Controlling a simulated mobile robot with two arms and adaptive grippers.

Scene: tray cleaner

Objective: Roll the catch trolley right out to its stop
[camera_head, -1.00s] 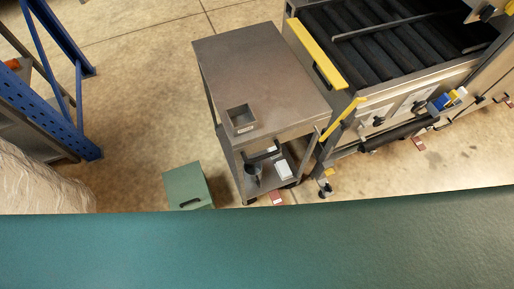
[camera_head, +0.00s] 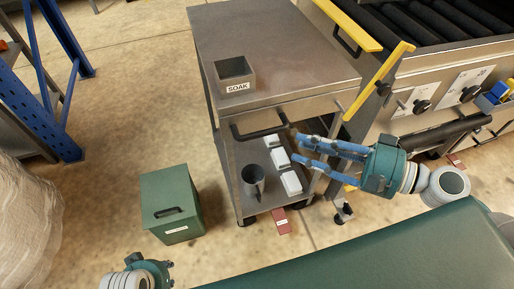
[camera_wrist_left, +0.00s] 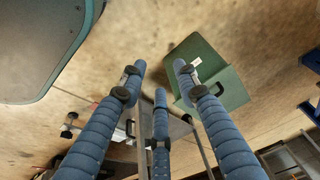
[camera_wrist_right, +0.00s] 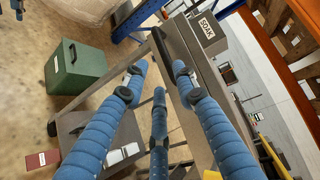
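A grey steel trolley (camera_head: 275,50) with a flat top and a lower shelf stands in the middle of the head view, against the machine. A dark bar handle (camera_head: 260,132) sticks out from its near end. My right gripper (camera_head: 297,150) is open and empty, its fingers pointing left, just right of the handle and apart from it. In the right wrist view its spread fingers (camera_wrist_right: 158,70) have nothing between them. My left gripper is low at the left in the head view, its fingers cut off; the left wrist view shows them (camera_wrist_left: 159,70) open and empty.
A green box (camera_head: 170,205) stands on the floor left of the trolley. A SOAK bin (camera_head: 235,75) sits on the top; a grey mug (camera_head: 253,182) and white blocks (camera_head: 290,182) are on the lower shelf. The roller machine (camera_head: 440,70) with yellow bars is close on the right.

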